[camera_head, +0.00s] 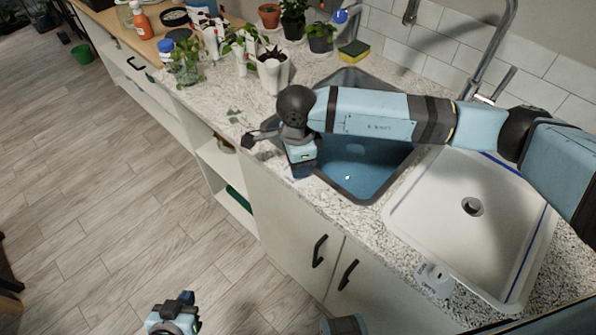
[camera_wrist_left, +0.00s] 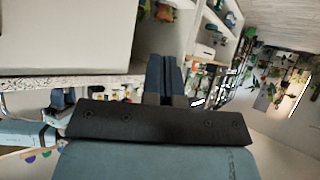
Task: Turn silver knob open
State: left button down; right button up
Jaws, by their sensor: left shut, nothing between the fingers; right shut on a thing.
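A silver tap (camera_head: 492,50) stands behind the sink. A slim silver handle (camera_head: 505,82) sticks up beside its base, and I cannot make out a separate round knob. My right arm reaches leftward across the dark sink. My right gripper (camera_head: 254,137) is at the counter's front edge, far left of the tap. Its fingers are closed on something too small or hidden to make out. My left gripper (camera_head: 178,302) is low over the floor, in front of the cabinets. In the left wrist view its two fingers (camera_wrist_left: 162,76) are together and empty.
The dark sink basin (camera_head: 365,178) lies beneath my right arm, with a white drainer basin (camera_head: 450,222) to its right. Potted plants (camera_head: 273,68) and a yellow-green sponge (camera_head: 354,49) stand on the counter. Black-handled cabinets (camera_head: 318,250) face open wooden floor.

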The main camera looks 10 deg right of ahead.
jog(key=n+b, duration=0.2)
jog(key=shift+f+b, duration=0.2)
jog(key=shift+b, duration=0.1)
jog(key=shift+n+b, duration=0.75)
jog(key=shift+n, duration=0.15)
pick_arm(q)
jog(key=shift+w+d+f, duration=0.2)
jog(key=shift+f, duration=0.45)
jog(key=shift+w+d+f, duration=0.2)
jog(key=shift+f, duration=0.4)
pick_arm(e)
jog(key=shift+r, duration=0.15)
pick_arm(q)
jog(key=shift+a, duration=0.15)
pick_arm(e)
jog(key=shift+n, duration=0.3)
pick_arm(q)
jog(key=shift+s, duration=0.1)
jog(key=shift+f, duration=0.1)
pick_arm(e)
jog(key=o, duration=0.9)
jog(key=shift+o, duration=0.2)
jog(key=shift+r, duration=0.1)
notch_tip(320, 180, up, 14)
jog(key=shift+w+a, duration=0.15)
jog(key=shift+w, duration=0.05)
